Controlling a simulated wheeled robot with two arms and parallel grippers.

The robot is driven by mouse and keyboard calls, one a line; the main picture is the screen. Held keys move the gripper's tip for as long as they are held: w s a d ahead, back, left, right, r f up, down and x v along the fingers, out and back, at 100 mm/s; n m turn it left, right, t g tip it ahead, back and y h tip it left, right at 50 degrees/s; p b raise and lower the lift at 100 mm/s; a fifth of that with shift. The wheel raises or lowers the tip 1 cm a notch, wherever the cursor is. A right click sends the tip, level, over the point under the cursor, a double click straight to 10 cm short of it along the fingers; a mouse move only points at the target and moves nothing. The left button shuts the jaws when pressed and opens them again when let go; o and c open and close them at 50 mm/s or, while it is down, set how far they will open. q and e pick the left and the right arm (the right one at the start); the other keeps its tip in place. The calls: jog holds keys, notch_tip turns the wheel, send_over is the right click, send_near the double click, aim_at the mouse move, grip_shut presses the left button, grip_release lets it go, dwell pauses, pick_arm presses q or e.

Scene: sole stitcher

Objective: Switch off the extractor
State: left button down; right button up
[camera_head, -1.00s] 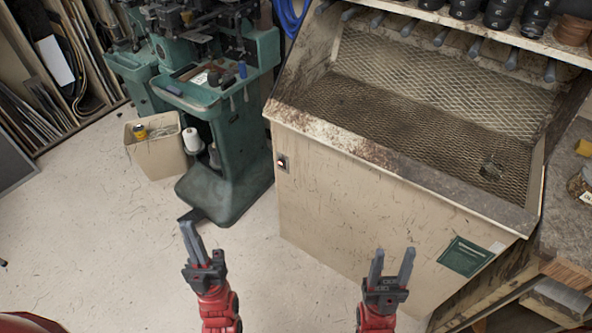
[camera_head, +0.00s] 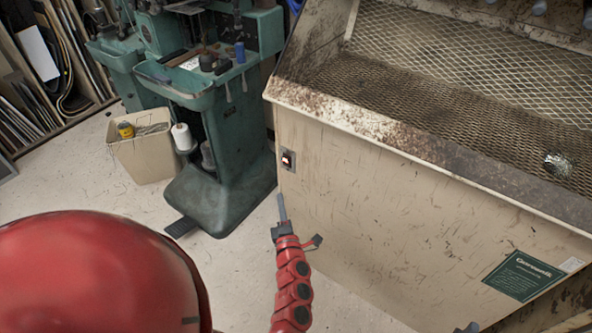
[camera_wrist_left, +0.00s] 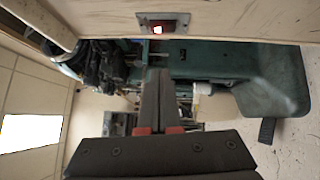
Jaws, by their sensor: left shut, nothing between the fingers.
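The extractor (camera_head: 390,215) is a beige, stained cabinet with a sloped mesh bed. Its switch (camera_head: 288,160), a small red rocker with a bright lit part on a grey plate, sits at the left end of the front panel. The switch also shows at the top of the left wrist view (camera_wrist_left: 163,27). My left gripper (camera_head: 282,208) is shut and empty, just below the switch and apart from it, fingers pointing up. Its closed fingers show in the left wrist view (camera_wrist_left: 155,98). A grey tip at the bottom right edge (camera_head: 468,327) seems to be my right gripper, mostly cut off.
A green machine (camera_head: 215,130) on a pedestal stands left of the extractor, with a pedal (camera_head: 181,227) at its foot. A beige bin (camera_head: 142,150) stands beside it. A green sign (camera_head: 522,275) is on the extractor's front. Floor is clear between machine and extractor.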

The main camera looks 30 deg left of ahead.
aim_at(286, 162)
pick_arm(q)
jog(key=shift+a+r, duration=0.1)
jog(key=shift+w+d+p+x, duration=0.1)
jog(key=shift+w+d+x, duration=0.25)
jog(key=shift+x, duration=1.75)
jog(key=shift+w+d+p+x, duration=0.15)
jog(key=shift+w+d+x, duration=0.15)
jog(key=shift+x, duration=1.85)
jog(key=shift+w+d+p+x, duration=0.1)
jog(key=shift+w+d+x, duration=0.25)
jog(key=shift+x, duration=1.75)
jog(key=shift+s+d+r, duration=0.1)
jog(key=shift+r, duration=0.05)
